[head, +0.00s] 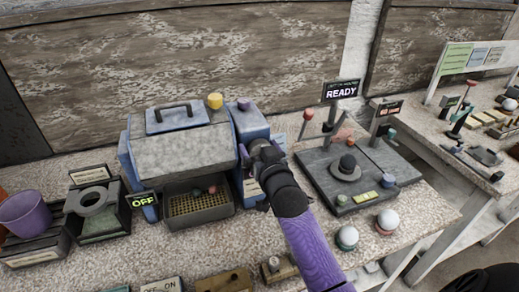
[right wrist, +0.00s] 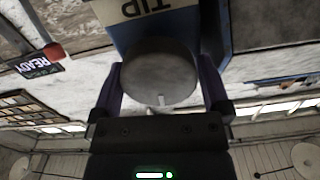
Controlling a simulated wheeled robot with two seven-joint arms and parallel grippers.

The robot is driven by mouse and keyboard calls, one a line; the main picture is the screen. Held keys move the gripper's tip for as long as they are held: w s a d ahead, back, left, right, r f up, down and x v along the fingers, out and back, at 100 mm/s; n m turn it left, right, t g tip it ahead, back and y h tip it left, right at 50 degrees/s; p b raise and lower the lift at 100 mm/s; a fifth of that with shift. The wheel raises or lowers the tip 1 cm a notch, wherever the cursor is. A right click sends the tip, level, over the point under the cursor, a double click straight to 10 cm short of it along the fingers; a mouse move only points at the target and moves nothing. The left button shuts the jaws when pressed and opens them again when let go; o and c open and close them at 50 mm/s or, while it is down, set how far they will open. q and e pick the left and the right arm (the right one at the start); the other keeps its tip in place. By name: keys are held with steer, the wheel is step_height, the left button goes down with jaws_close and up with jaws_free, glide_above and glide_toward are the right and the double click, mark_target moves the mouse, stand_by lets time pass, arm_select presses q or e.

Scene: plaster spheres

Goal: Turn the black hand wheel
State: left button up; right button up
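A dark grey round wheel (right wrist: 158,75) fills the middle of the right wrist view, with a small pale peg at its lower edge. I take it for the hand wheel. It sits before a blue housing with an upside-down "TIP" label. My right gripper (head: 257,152) is at the front of the blue machine (head: 250,122). Its purple fingers, seen in the right wrist view (right wrist: 160,88), stand wide apart, one on each side of the wheel. I cannot tell whether they touch it. In the head view my gripper mostly hides the wheel. My left gripper is not in view.
A grey tray (head: 200,213) with small balls and an "OFF" sign (head: 144,200) are left of my arm. A dark board (head: 330,185) with a black knob (head: 348,163) and a "READY" sign (head: 341,90) are at right. Two white-topped spheres (head: 387,220) stand near the front edge.

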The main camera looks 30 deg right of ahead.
steer(key=c, duration=0.9)
steer(key=shift+o, duration=0.2)
steer(key=shift+r+n+p, duration=0.1)
steer(key=shift+n+p, duration=0.4)
steer(key=shift+p, duration=0.15)
steer(key=o, duration=1)
steer(key=shift+c, duration=0.2)
steer(key=shift+s+a, duration=0.15)
steer(key=shift+s, duration=0.25)
steer(key=p+v, duration=0.1)
steer(key=v, duration=0.8)
